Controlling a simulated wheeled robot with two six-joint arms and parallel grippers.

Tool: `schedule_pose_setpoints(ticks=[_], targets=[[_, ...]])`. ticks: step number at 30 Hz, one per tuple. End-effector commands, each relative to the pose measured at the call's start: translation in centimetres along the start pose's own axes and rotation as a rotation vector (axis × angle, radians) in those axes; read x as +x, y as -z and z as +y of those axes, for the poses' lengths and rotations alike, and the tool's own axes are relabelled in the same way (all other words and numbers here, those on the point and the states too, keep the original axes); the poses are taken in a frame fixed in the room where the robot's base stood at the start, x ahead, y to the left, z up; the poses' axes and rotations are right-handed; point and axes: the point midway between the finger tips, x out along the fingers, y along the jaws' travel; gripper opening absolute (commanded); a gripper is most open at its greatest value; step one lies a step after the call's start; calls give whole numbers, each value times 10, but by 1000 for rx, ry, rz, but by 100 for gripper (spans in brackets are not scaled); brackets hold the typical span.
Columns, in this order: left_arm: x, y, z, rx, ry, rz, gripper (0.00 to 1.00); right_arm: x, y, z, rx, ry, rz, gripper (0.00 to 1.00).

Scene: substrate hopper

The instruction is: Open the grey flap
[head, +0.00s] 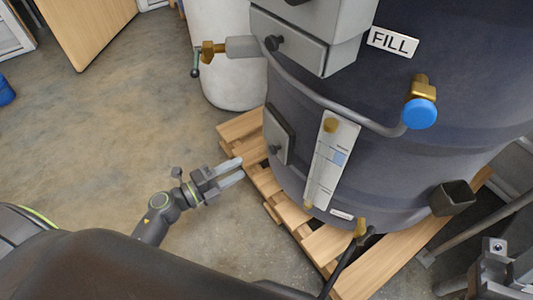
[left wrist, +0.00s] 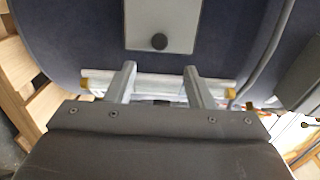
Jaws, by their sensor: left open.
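The grey flap (head: 279,135) is a small upright plate with a dark knob at its lower part, on the left side of the dark blue hopper (head: 385,160). It looks shut, flat against the hopper wall. In the left wrist view the flap (left wrist: 160,22) shows at the top, with its round dark knob near its edge. My left gripper (head: 237,170) is open and empty, to the lower left of the flap and apart from it. Its two fingers (left wrist: 158,85) also show in the left wrist view.
A white gauge strip (head: 331,163) stands right of the flap. A grey box (head: 310,30) with another knob is above, beside a pipe with a blue-capped valve (head: 420,113). The hopper stands on a wooden pallet (head: 240,127).

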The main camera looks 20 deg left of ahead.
Motion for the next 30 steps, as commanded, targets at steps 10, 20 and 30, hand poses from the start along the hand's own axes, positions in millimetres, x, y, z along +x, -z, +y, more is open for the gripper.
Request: schedule_pose_setpoints(ticks=[10,20,30], targets=[[74,0,0,-1,3,0,48,-8,0,0,12,-14,12,34],[101,0,0,-2,0,-1,48,-11,0,1,21,-26,20,34],[101,0,0,-1,-1,-1,36,-10,0,2,19,-30,21,34]])
